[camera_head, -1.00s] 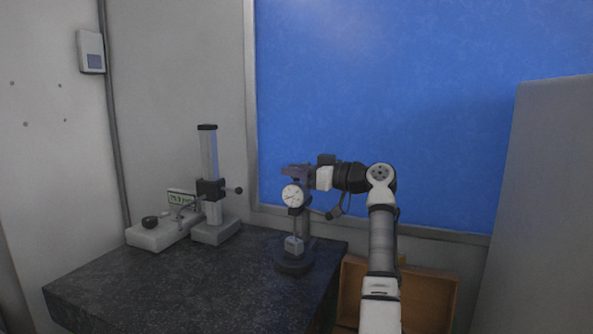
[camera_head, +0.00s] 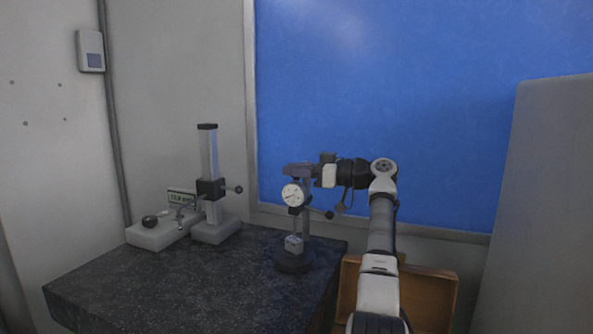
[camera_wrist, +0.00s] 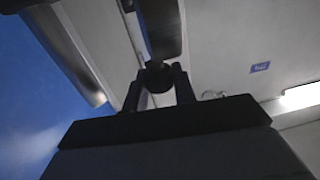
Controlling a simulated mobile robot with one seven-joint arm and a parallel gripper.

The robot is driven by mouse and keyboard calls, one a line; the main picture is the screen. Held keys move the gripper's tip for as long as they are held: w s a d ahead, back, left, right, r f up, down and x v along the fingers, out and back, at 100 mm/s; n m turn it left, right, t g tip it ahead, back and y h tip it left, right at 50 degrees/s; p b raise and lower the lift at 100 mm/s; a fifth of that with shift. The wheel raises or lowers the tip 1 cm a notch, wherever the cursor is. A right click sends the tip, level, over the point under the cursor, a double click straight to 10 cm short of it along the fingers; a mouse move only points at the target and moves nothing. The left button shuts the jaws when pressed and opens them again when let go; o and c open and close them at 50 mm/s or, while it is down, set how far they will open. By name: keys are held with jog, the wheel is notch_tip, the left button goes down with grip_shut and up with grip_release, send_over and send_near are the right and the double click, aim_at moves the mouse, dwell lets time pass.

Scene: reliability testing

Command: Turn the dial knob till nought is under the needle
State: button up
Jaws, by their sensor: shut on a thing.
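The dial gauge (camera_head: 293,195) has a round white face and stands upright on a dark stand (camera_head: 294,263). Its needle and figures are too small to read. My gripper (camera_head: 291,171) reaches in from the right at the top of the dial, level and partly against the stand's upper part. In the wrist view its two dark fingers (camera_wrist: 160,90) are shut on a small dark round dial knob (camera_wrist: 157,73). The knob is not clear in the head view.
A wooden crate (camera_head: 436,300) sits at the right. The table's front is clear.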

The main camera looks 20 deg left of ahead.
jog(key=shift+f, duration=0.1)
jog(key=o, duration=1)
jog(key=shift+c, duration=0.2)
jog(key=d+b, duration=0.2)
jog(key=d, duration=1.1)
jog(key=shift+w+d, duration=0.35)
jog(key=shift+d, duration=0.05)
jog(key=shift+o, duration=0.2)
